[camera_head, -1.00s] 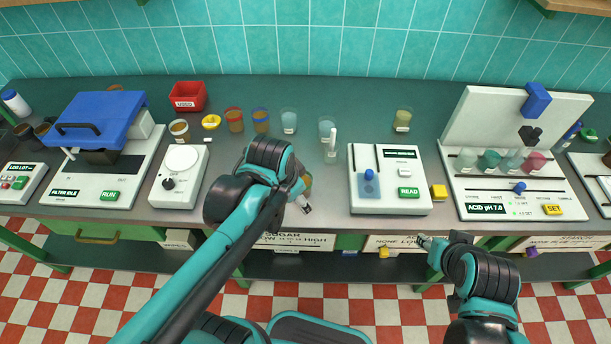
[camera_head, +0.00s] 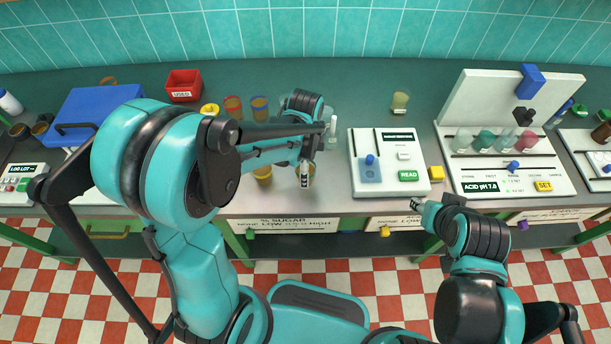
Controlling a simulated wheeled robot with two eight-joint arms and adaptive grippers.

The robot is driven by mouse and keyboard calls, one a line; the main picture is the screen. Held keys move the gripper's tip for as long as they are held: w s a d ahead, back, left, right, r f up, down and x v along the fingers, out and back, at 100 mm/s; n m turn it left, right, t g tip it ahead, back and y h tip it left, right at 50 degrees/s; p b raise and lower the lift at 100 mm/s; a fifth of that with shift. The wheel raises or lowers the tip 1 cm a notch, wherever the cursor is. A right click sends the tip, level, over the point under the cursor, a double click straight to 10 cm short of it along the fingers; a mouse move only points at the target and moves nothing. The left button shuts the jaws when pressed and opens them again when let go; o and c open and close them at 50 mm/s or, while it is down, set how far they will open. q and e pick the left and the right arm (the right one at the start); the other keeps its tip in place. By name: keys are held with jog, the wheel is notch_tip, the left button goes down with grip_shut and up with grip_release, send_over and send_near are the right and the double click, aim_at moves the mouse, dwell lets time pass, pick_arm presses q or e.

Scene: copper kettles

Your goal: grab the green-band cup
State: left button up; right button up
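I cannot make out a green band on any cup. Two amber cups stand at the back with coloured bands, a red-band cup (camera_head: 233,107) and a blue-band cup (camera_head: 259,107). A yellow-green cup (camera_head: 400,101) stands farther right. Another amber cup (camera_head: 263,174) stands near the front edge, partly behind my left arm. My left gripper (camera_head: 305,176) points down at the front of the bench, right of that cup. Something amber shows beside its tip, mostly hidden, so its hold is unclear. My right gripper (camera_head: 418,207) is at the bench's front edge, away from the cups; its fingers are too small to read.
A white reader device (camera_head: 425,187) with a READ button stands right of my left gripper. A slim white upright piece (camera_head: 333,128) stands behind it. A red bin (camera_head: 184,84) and a blue-lidded machine (camera_head: 95,108) are at the left. A pH rack (camera_head: 500,180) is at the right.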

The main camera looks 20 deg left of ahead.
pick_arm(q)
notch_tip(320, 180, down, 3)
jog(key=shift+w+r+b, duration=0.1)
jog(key=shift+b, duration=0.2)
jog(key=c, duration=1.3)
jog(key=shift+r, duration=0.15)
